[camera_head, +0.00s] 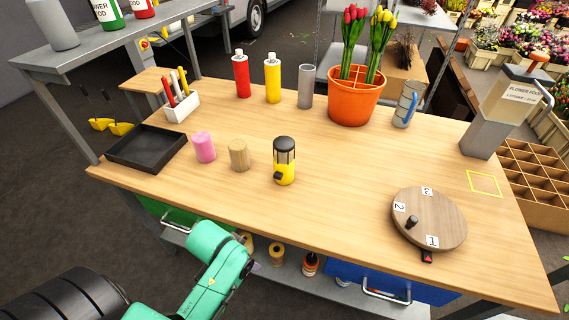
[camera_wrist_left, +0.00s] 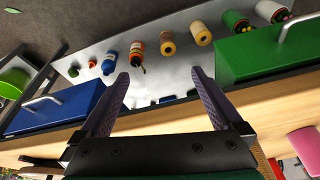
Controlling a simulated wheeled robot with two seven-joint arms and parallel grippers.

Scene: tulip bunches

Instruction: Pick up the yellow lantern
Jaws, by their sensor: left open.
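The yellow lantern (camera_head: 284,161) stands upright near the middle of the wooden table, with a black cap and a dark band with a knob low on its side. I cannot make it out in the left wrist view. My left arm, green, comes in at the bottom left of the head view, below the table's front edge. Its gripper cannot be made out there. In the left wrist view my left gripper (camera_wrist_left: 160,73) is open and empty, its two dark fingers spread in front of the lower shelf. My right gripper is not in view.
A round turntable (camera_head: 429,218) lies to the right. Bottles and an orange pot (camera_head: 355,104) stand behind. The table between lantern and turntable is clear.

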